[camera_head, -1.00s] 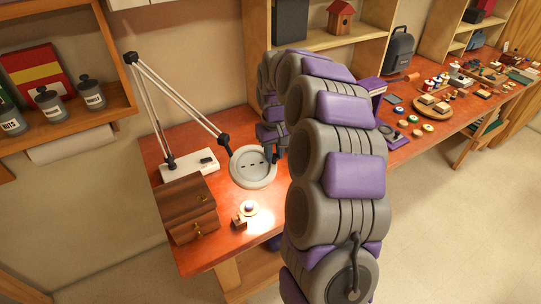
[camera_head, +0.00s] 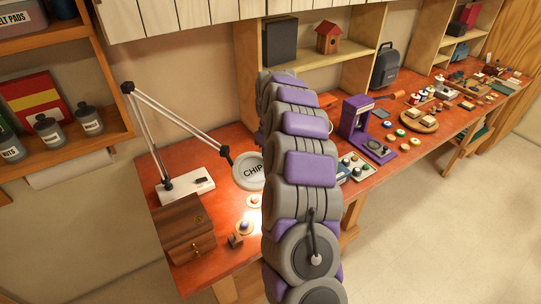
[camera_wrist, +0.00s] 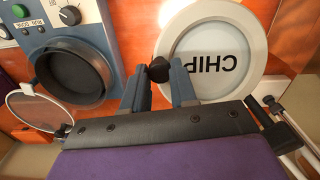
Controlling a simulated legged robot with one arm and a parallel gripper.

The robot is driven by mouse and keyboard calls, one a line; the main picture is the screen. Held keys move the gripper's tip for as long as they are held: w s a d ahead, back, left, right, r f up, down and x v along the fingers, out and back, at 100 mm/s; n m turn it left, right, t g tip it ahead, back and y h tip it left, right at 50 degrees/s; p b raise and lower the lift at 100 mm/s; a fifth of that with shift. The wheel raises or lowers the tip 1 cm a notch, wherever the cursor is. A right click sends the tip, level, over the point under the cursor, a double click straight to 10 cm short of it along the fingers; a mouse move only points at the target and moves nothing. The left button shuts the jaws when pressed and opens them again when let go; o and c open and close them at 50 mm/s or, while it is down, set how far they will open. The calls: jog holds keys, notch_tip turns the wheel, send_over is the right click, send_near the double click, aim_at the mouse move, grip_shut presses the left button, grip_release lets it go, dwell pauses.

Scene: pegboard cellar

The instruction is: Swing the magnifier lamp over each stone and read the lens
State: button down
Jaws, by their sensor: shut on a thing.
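The magnifier lamp (camera_head: 176,117) stands at the back left of the bench on a white base. Its round grey head (camera_head: 249,170) shows the word CHIP on the lens; in the wrist view the lens (camera_wrist: 208,60) reads CHIP upside down. My gripper (camera_wrist: 159,78) is shut on a black knob (camera_wrist: 159,68) at the rim of the lamp head. In the head view my arm hides the gripper. In front of the lamp head, a reddish stone (camera_head: 254,201) and a bluish stone (camera_head: 245,225) lie on pale discs. Whatever is under the head is hidden.
A wooden chest (camera_head: 183,228) stands at the left, with a small wooden piece (camera_head: 234,240) beside it. A blue machine (camera_wrist: 72,60) with a dark round cup is left of the lamp head in the wrist view. A purple machine (camera_head: 356,118) and several small items fill the bench rightward.

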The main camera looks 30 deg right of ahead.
jog(key=c, duration=0.9)
grip_release()
notch_tip(320, 180, up, 17)
jog(key=p, duration=0.2)
jog(key=shift+r, duration=0.15)
